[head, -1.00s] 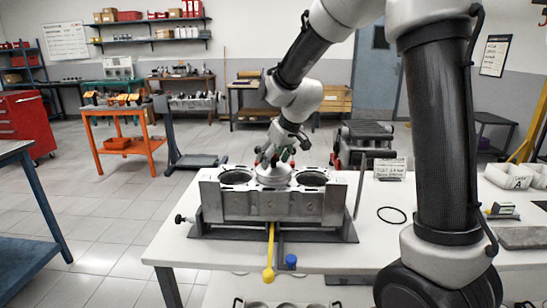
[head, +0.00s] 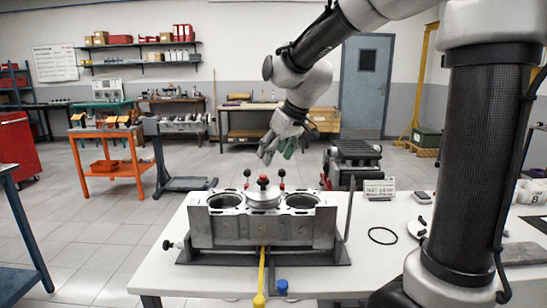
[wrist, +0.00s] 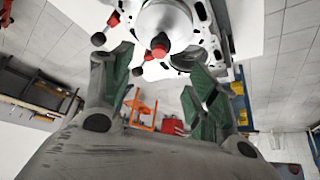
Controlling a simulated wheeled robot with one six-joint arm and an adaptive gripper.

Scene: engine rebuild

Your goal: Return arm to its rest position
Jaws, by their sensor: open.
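My gripper (head: 277,149) hangs in the air above the engine block, fingers apart and empty. In the wrist view my gripper (wrist: 158,90) shows two spread fingers with green pads and nothing between them. The grey engine block (head: 268,227) stands in a dark fixture on the white table. A round silver piece (head: 263,198) with red knobs sits at the middle bore, between two open bores. It also shows at the top of the wrist view (wrist: 164,22), beyond the fingertips.
The white table (head: 379,270) carries a black ring (head: 383,236), a small label card (head: 379,188) and a yellow-handled tool (head: 261,280) at the front. A second engine (head: 354,160) stands behind. An orange cart (head: 107,162) is at left. The air around my gripper looks clear.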

